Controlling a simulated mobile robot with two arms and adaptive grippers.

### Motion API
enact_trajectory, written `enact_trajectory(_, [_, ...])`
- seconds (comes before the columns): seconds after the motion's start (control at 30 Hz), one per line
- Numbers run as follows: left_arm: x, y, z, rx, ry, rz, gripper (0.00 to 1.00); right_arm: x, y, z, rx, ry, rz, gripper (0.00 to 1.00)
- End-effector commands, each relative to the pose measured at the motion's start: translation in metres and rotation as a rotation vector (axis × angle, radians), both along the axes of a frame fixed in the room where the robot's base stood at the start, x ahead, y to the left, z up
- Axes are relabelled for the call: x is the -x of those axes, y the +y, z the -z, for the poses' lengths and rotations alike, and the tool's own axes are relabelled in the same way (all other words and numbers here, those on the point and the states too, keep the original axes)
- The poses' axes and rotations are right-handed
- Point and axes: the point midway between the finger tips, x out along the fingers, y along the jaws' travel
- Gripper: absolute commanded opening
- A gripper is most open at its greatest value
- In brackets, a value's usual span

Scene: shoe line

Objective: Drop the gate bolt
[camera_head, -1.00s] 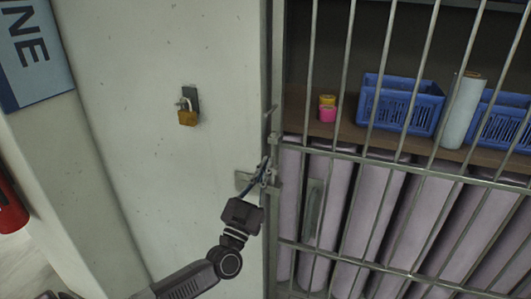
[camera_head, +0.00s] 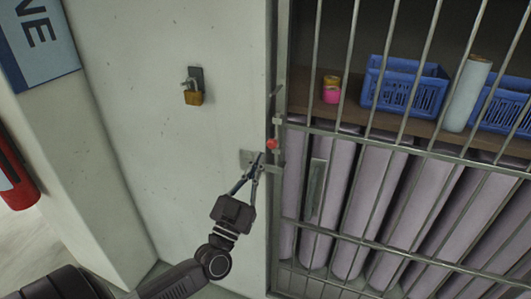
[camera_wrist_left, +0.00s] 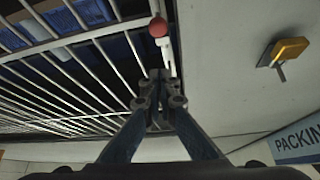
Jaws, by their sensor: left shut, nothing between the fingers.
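The gate bolt shows as a red knob (camera_head: 272,143) on a thin upright rod at the left edge of the barred gate (camera_head: 315,130). In the left wrist view the red knob (camera_wrist_left: 158,28) is apart from the shut fingertips (camera_wrist_left: 159,88). The fingers partly hide the latch area. My right gripper is out of view.
A padlock (camera_head: 193,97) hangs on the pale wall (camera_head: 150,150) to the left. Behind the bars are blue baskets (camera_head: 400,88), tape rolls (camera_head: 331,92) and tall pale rolls (camera_head: 400,220). A red extinguisher (camera_head: 18,185) stands far left.

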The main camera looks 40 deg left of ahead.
Motion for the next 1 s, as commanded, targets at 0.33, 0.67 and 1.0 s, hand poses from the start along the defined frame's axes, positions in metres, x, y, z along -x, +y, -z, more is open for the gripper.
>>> enact_trajectory(0.33, [0.018,-0.003,0.009,0.000,-0.002,0.001,0.00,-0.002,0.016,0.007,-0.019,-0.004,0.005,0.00])
enact_trajectory(0.67, [0.018,-0.003,0.009,0.001,-0.001,0.001,0.00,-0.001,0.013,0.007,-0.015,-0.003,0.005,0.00])
enact_trajectory(1.0, [0.010,-0.004,0.051,-0.010,0.080,0.011,0.00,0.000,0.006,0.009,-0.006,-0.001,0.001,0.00])
